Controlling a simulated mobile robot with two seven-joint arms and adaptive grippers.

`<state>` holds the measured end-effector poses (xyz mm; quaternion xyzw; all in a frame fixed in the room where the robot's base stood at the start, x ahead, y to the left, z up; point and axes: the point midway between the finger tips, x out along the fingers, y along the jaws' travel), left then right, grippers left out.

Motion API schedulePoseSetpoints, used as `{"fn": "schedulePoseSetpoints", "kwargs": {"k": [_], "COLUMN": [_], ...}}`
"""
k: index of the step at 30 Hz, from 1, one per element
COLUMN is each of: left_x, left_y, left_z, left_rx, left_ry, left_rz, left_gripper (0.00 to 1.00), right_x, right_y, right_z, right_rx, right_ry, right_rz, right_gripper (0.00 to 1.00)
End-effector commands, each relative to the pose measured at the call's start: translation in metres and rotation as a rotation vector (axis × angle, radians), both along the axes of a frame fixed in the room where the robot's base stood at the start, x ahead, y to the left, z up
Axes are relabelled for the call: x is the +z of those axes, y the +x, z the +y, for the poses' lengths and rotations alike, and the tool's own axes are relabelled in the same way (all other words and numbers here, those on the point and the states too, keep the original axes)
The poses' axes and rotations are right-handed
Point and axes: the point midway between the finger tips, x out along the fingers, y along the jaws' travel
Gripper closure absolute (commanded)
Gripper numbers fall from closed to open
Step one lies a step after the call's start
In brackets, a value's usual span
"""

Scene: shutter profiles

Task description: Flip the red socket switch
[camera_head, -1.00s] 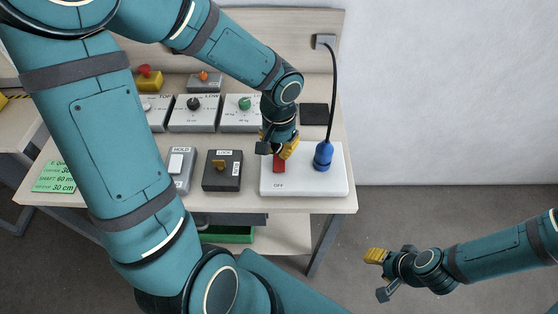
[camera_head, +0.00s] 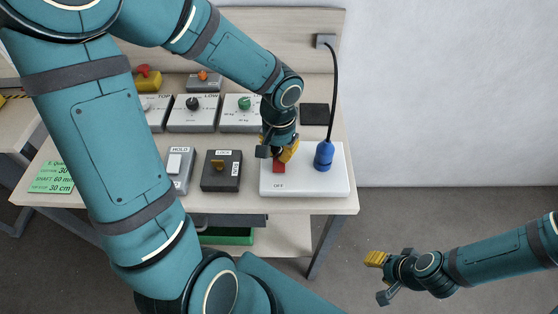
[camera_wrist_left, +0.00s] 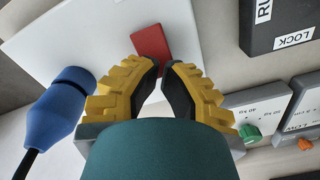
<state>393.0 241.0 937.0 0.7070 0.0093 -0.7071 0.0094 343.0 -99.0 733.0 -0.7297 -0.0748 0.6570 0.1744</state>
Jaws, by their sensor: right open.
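The red switch (camera_head: 279,168) sits on a white socket block (camera_head: 312,187) at the front right of the table, above the word OFF. Its upper part is hidden by my left gripper (camera_head: 284,157) in the head view. In the left wrist view, the red switch (camera_wrist_left: 150,42) shows just beyond the fingertips of my left gripper (camera_wrist_left: 161,66). Those yellow fingers are together at the tips, with only a thin gap and nothing between them. Whether they touch the switch I cannot tell. My right gripper (camera_head: 377,268) is open and empty, off the table at the lower right.
A blue plug (camera_head: 324,156) with a black cable stands on the socket block, right of the switch. A dark LOCK box (camera_head: 221,171) and a grey HOLD box (camera_head: 179,169) lie to the left. Knob boxes (camera_head: 194,113) stand behind. The floor at right is clear.

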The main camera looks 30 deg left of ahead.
Motion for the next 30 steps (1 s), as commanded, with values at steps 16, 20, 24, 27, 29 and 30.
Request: {"fn": "schedulePoseSetpoints", "kwargs": {"k": [16, 20, 24, 27, 29, 30], "left_x": [-0.008, -0.010, -0.009, -0.005, -0.001, 0.003], "left_y": [0.000, 0.000, -0.001, 0.000, 0.000, 0.000], "left_z": [0.000, 0.000, 0.000, 0.000, 0.000, 0.000], "left_rx": [0.000, 0.000, 0.000, 0.000, 0.000, 0.000], "left_ry": [0.000, 0.000, 0.000, 0.000, 0.000, 0.000], "left_rz": [0.001, 0.001, 0.002, 0.002, 0.001, 0.000], "left_gripper": [1.00, 1.00, 1.00, 1.00, 1.00, 1.00], "right_x": [-0.008, -0.009, -0.008, -0.005, -0.001, 0.001], "right_y": [0.000, 0.000, 0.000, 0.000, 0.000, 0.000], "right_z": [0.000, 0.000, 0.000, 0.000, 0.000, 0.000], "right_rx": [0.000, 0.000, 0.000, 0.000, 0.000, 0.000], "right_ry": [0.000, 0.000, 0.000, 0.000, 0.000, 0.000], "right_rz": [0.000, 0.000, 0.000, 0.000, 0.000, 0.000], "right_gripper": [0.53, 0.53, 0.53, 0.53, 0.53, 0.53]}}
